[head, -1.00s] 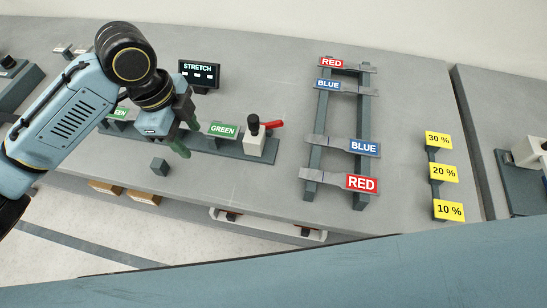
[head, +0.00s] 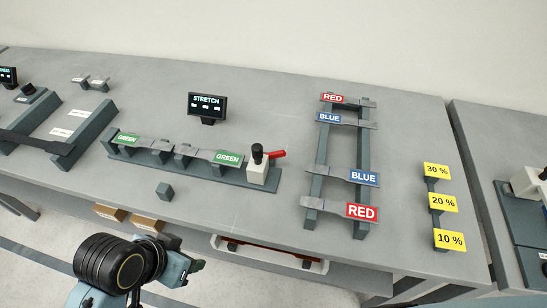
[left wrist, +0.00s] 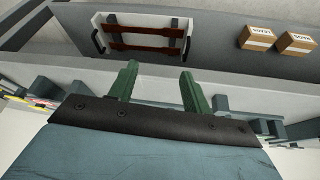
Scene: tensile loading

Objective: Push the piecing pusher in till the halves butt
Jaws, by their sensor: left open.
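My left arm enters the head view at the bottom left, in front of the bench; its fingertips do not show clearly there. In the left wrist view my left gripper (left wrist: 157,82) has two green fingers spread apart with nothing between them. A green-labelled specimen, in parts, lies on the stretch rig, with one GREEN tag (head: 127,139) at the left and another GREEN tag (head: 228,157) at the right. At the far left stands a grey fixture (head: 90,125) with a dark bar and a black knob (head: 28,89); I cannot tell which part is the piecing pusher. My right gripper is out of view.
A STRETCH display (head: 206,106) stands behind the rig, which has a red lever (head: 278,154). A rack (head: 313,180) holds RED and BLUE specimens. A small grey block (head: 164,191) sits near the front edge. A shelf below holds cardboard boxes (left wrist: 258,38) and a white tray (left wrist: 96,24).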

